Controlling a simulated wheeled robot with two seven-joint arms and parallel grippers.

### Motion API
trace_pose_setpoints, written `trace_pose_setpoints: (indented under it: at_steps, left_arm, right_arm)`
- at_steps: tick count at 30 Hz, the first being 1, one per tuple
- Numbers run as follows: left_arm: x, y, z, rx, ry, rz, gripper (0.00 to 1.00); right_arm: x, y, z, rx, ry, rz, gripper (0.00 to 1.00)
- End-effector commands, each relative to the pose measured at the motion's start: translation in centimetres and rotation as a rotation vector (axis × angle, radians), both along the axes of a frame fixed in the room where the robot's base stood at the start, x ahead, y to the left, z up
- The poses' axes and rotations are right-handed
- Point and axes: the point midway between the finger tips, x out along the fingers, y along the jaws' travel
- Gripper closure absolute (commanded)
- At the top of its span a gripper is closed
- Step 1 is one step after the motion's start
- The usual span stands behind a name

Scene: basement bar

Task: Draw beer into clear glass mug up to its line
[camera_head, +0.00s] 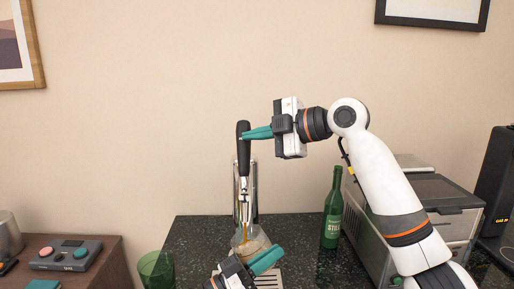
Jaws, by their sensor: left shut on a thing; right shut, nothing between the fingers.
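The clear glass mug (251,243) is under the spout of the chrome beer tap (244,198). A thin amber stream shows below the spout, and amber liquid shows in the mug. The level and the line cannot be made out. My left gripper (267,259), low in the picture, is shut on the mug and hides its lower part. The black tap handle (243,150) stands nearly upright. My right gripper (244,135), its arm coming in from the right, is shut and empty, its teal fingertips at the upper part of the handle.
A green bottle (333,212) stands right of the tap, beside a grey metal machine (443,205). A green glass (156,269) is at the counter's left edge. A drip grate (269,279) lies below the tap. A box with buttons (66,254) sits on a brown cabinet at left.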

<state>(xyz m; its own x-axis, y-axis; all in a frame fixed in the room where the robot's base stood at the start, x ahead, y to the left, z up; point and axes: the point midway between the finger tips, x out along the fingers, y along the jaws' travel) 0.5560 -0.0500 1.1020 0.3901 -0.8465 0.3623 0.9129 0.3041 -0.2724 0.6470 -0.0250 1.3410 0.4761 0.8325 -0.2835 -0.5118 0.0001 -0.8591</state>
Motion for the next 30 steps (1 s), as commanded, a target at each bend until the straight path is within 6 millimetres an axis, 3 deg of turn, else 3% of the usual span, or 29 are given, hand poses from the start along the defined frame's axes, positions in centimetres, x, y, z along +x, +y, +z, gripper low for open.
trace_pose_setpoints:
  at_steps: [8, 14, 24, 30]
  left_arm:
    - [0.0, 0.0, 0.2, -0.001, -0.003, -0.001, 1.0]
    - [0.0, 0.0, 0.2, -0.001, -0.003, -0.001, 1.0]
    - [0.0, 0.0, 0.2, -0.001, -0.003, -0.001, 1.0]
    - [0.0, 0.0, 0.2, -0.001, -0.003, -0.001, 1.0]
  right_arm:
    - [-0.5, -0.3, 0.2, -0.003, -0.001, -0.003, 1.0]
    - [-3.5, -1.0, 1.9, -0.002, -0.007, -0.003, 1.0]
    - [-7.2, -6.9, 3.8, 0.0, -0.002, -0.004, 1.0]
    - [-8.3, -8.8, 4.4, 0.0, -0.001, -0.001, 1.0]
